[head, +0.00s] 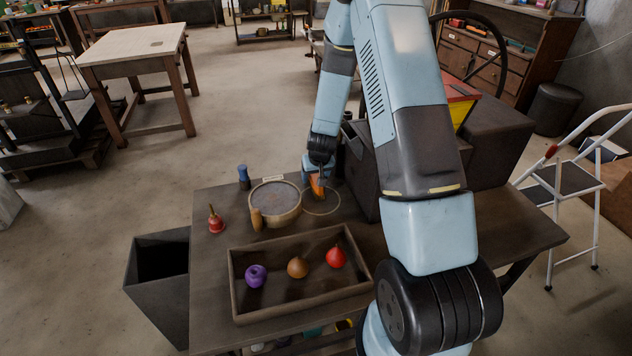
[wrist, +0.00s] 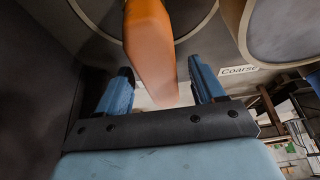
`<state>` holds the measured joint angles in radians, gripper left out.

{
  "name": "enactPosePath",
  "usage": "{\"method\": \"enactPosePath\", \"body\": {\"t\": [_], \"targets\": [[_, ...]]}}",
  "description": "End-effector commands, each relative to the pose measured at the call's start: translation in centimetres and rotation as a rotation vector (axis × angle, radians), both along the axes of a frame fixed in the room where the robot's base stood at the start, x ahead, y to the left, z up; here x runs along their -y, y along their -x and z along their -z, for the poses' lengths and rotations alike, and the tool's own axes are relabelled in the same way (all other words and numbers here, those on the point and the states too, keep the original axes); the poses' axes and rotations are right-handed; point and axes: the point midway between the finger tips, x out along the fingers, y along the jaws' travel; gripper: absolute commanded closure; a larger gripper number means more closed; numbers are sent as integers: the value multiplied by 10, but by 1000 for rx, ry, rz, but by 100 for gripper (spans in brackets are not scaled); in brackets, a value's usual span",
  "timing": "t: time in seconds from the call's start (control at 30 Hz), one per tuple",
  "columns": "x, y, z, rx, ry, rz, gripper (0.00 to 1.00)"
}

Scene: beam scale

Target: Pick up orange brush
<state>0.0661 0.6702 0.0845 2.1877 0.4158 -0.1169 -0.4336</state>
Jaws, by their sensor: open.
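The orange brush (head: 317,187) stands on the dark table by a thin circle marked on its top, at the far side. In the wrist view the orange brush (wrist: 151,45) shows large, its narrow end pointing down the picture between my two blue fingers. My gripper (head: 313,171) is at the brush, reaching down from above and behind it. In the wrist view my gripper (wrist: 160,82) is open, with a finger on each side of the brush and a gap visible to both. The brush's lower part is hidden in the head view.
A round sieve (head: 275,203) stands close left of the brush; a "Coarse" label (wrist: 238,70) shows by it. A dark box (head: 366,168) stands close right. A tray (head: 240,283) holds purple, brown and red fruit-like objects. A red bell-like thing (head: 216,221) stands left.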

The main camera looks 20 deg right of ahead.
Motion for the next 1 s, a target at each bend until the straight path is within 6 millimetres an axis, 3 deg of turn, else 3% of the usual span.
{"method": "enactPosePath", "body": {"t": [1.0], "targets": [[0,-2,9,1,0,-1,32]]}}
